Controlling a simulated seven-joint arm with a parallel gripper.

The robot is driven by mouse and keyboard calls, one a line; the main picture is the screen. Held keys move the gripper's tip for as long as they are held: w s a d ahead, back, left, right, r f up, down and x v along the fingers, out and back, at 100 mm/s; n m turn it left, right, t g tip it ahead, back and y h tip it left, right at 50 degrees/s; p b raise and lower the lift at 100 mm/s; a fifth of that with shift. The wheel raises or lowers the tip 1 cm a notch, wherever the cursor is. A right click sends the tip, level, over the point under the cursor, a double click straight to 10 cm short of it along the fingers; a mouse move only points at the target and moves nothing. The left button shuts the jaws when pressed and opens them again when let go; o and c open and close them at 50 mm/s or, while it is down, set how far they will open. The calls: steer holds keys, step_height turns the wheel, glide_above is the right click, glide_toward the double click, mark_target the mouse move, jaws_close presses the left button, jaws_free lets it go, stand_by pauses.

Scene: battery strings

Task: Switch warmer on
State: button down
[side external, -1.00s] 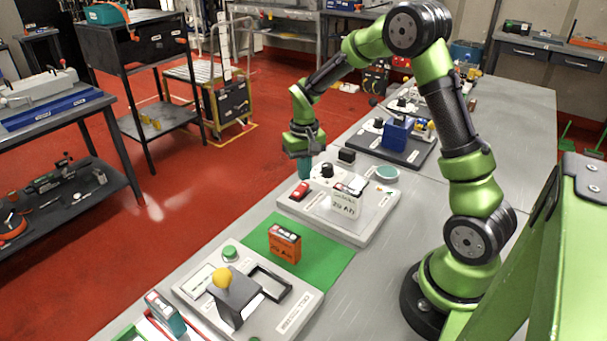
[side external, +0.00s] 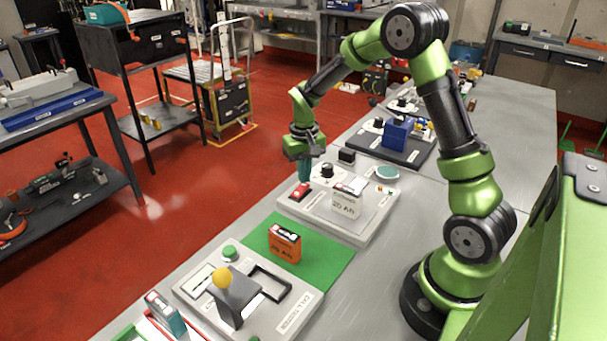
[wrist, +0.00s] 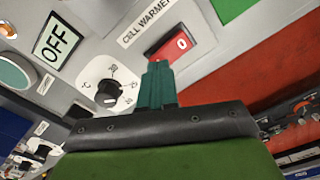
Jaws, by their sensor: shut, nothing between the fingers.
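The cell warmer (side external: 352,232) is a light grey panel on the bench. Its red rocker switch (side external: 300,191) sits at the near left corner. In the wrist view the switch (wrist: 180,45) shows a white "0" beside the "CELL WARMER" label, and the display (wrist: 56,41) reads OFF. My gripper (side external: 304,181) is shut and empty, its teal fingertips pointing down right at the switch. In the wrist view the fingertips (wrist: 157,72) overlap the switch's lower edge; I cannot tell whether they touch it.
A black dial knob (side external: 327,171) and a teal round button (side external: 387,173) are on the same panel. A white 20 Ah battery (side external: 346,203) stands on it. An orange battery (side external: 285,243) stands on a green mat (side external: 325,267) in front. A blue block (side external: 397,132) is behind.

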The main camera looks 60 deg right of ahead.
steer(key=shift+f, duration=0.7)
stand_by(0.3)
steer(key=shift+r, duration=3.5)
